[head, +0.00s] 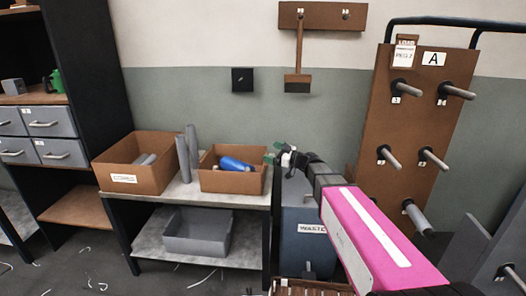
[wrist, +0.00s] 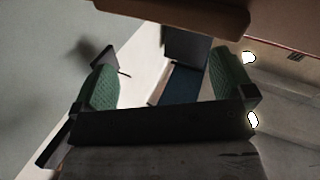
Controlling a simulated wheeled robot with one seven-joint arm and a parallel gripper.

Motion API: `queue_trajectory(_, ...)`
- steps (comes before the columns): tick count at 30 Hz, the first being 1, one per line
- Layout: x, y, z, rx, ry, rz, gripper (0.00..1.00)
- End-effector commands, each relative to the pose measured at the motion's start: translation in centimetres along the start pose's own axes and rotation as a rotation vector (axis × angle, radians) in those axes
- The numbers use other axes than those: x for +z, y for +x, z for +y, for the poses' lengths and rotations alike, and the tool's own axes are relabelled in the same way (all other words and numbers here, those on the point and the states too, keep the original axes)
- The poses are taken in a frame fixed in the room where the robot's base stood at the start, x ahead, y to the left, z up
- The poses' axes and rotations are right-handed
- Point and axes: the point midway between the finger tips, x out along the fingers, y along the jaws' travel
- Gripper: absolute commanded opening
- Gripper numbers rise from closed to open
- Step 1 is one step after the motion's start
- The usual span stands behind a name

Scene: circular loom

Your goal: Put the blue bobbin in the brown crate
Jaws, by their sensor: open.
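The blue bobbin (head: 235,164) lies tilted inside the right-hand brown crate (head: 232,182), its lower part partly hidden by the crate's front wall. A second brown crate (head: 132,178), with a white label, stands left of it and holds grey bobbins (head: 147,159). My gripper (head: 277,154) is just right of the right-hand crate's rim, near rim height. It is open and empty; in the wrist view its green-padded fingers (wrist: 166,76) stand wide apart with nothing between them. The blue bobbin is not recognisable in the wrist view.
Grey bobbins (head: 188,153) stand upright between the crates on the table (head: 186,196). A grey bin (head: 198,232) sits on the lower shelf. A blue-grey waste bin (head: 306,241) stands right of the table. A brown peg board (head: 412,135) rises at right.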

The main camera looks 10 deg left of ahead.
Motion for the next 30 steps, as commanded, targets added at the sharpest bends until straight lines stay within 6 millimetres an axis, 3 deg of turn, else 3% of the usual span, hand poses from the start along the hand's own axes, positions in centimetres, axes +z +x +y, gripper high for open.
queue_trajectory(3,-0.1,-2.3,-0.1,0.001,0.001,0.0,1.0)
queue_trajectory(9,-0.1,-4.5,-0.1,0.0,0.001,0.001,1.0)
queue_trajectory(23,-0.1,-5.0,0.0,-0.001,0.004,0.0,1.0)
queue_trajectory(30,1.8,-6.5,-2.0,-0.042,0.109,-0.113,1.0)
